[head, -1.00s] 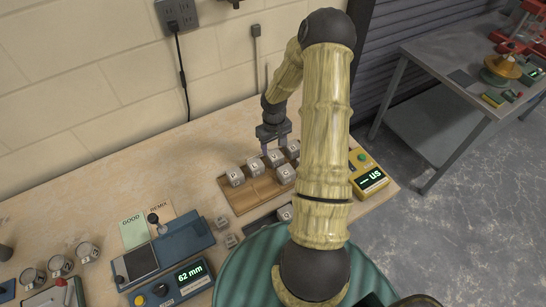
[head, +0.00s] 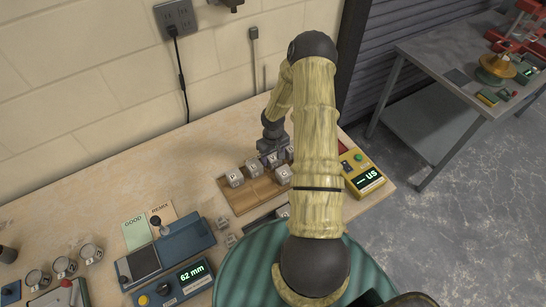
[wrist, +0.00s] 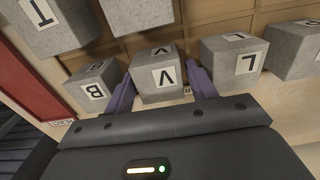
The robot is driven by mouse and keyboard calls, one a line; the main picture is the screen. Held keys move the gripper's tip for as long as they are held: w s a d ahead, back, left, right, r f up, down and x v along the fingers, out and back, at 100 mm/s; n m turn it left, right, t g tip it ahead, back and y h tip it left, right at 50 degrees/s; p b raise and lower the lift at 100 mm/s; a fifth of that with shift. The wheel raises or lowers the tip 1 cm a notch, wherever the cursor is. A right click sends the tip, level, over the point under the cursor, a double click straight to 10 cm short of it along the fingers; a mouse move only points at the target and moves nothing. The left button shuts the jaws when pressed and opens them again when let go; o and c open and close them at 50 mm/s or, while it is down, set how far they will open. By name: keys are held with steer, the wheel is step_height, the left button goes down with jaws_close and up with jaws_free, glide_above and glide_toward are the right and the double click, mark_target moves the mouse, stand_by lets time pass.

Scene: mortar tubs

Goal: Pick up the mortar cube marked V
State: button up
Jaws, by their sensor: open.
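The grey mortar cube marked V (wrist: 157,75) sits in the wooden tray (head: 264,193), between the two fingers of my gripper (wrist: 160,88) in the wrist view. The gripper is open, with one finger on each side of the cube. I cannot tell whether either finger touches it. In the head view my gripper (head: 274,154) is down at the tray's back row, partly hiding the cubes there.
Close beside the V cube are a cube marked B (wrist: 94,88) and one marked L (wrist: 235,58). A T cube (wrist: 60,30) is at upper left. A yellow meter (head: 364,177) stands right of the tray. A blue gauge (head: 170,245) is at left.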

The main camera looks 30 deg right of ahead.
mark_target(273, 155)
steer(key=shift+f, duration=0.45)
steer(key=shift+c, duration=0.3)
steer(key=shift+s+d, duration=0.1)
steer(key=c, duration=0.9)
steer(key=shift+o, duration=0.2)
steer(key=shift+r, duration=0.1)
step_height(273, 155, up, 10)
steer(key=shift+f+b, duration=0.1)
steer(key=shift+b, duration=1.15)
